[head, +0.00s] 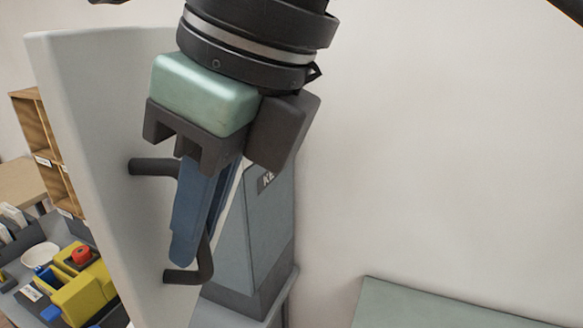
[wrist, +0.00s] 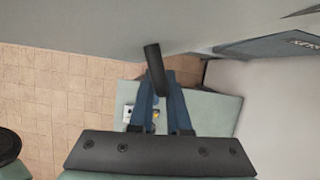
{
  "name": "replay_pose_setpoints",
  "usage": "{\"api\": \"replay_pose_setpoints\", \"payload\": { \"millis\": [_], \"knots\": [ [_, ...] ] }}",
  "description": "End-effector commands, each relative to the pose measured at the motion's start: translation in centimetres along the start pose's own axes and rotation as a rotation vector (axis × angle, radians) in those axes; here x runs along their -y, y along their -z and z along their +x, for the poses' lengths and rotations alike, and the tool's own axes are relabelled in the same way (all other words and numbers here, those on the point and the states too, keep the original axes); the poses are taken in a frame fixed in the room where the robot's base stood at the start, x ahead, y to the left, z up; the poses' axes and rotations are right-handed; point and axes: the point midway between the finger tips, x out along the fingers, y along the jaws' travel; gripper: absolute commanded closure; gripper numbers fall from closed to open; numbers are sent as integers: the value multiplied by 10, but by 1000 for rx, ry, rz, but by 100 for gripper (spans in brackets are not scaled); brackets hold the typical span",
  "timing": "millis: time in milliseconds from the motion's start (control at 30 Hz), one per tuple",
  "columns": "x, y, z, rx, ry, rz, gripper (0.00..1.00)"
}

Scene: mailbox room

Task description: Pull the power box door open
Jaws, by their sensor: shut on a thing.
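The power box door (head: 85,110) is a tall pale grey panel at the left of the head view, standing out from the white wall. Its dark bar handle (head: 150,167) is on the side facing my gripper. My gripper (head: 197,240) has its blue fingers shut on the handle, hiding the middle of the bar. In the wrist view the handle (wrist: 154,60) shows as a dark bar at the fingertips (wrist: 160,90), and the door (wrist: 100,25) fills the top. A grey-blue box-like body (head: 262,235) with partly hidden lettering is behind the fingers.
A pale green surface (head: 440,308) is at lower right. At left are a wooden shelf (head: 38,130) and a yellow device with a red button (head: 82,285) among small items. The wrist view shows tiled floor (wrist: 60,95). The white wall (head: 440,140) at right is bare.

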Motion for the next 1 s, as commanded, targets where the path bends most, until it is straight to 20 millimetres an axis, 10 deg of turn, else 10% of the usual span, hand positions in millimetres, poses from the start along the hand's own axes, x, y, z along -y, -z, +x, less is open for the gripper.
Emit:
{"api": "replay_pose_setpoints", "payload": {
  "millis": [533, 700, 1000],
  "knots": [
    [1, 0, 0, 0, 0, 5, 100],
    [1, 0, 0, 0, 1, 4, 56],
    [1, 0, -1, 1, 1, 3, 55]
  ]
}}
